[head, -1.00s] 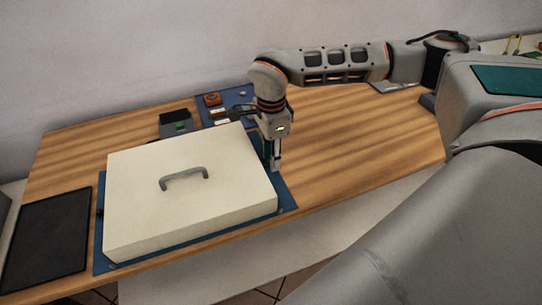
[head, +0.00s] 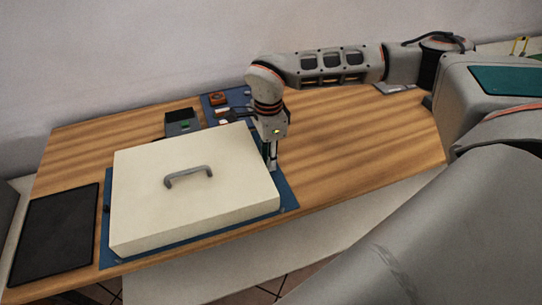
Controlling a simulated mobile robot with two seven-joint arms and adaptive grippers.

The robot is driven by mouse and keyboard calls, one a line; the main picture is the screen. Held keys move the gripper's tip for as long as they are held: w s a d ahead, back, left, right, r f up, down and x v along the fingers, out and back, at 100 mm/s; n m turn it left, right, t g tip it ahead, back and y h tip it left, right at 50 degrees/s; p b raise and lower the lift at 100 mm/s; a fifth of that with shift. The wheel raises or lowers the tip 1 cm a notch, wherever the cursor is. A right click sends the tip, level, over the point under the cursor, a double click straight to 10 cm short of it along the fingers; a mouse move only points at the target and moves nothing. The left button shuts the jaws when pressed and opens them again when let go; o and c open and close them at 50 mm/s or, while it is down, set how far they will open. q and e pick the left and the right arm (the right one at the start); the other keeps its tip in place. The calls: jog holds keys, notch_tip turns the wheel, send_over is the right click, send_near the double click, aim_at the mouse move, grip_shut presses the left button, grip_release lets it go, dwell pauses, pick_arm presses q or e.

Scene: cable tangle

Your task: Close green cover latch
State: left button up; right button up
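A large cream cover (head: 194,215) with a grey handle (head: 188,177) sits on a blue mat (head: 286,196) on the wooden table. My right gripper (head: 271,167) points down just beside the cover's right edge, over the blue mat. Its fingers are small and partly hidden by the cover, so I cannot tell whether they are open or what they touch. No green latch can be made out; a small dark latch-like part (head: 106,209) shows at the cover's left edge. My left gripper is not in view.
A black flat panel (head: 54,235) lies at the table's left. Behind the cover are a dark box with a green spot (head: 181,122) and a blue tray (head: 212,100) with small parts. The table (head: 362,135) right of my gripper is clear.

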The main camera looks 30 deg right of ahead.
dwell(0.3)
notch_tip(320, 180, up, 12)
dwell(0.5)
dwell(0.5)
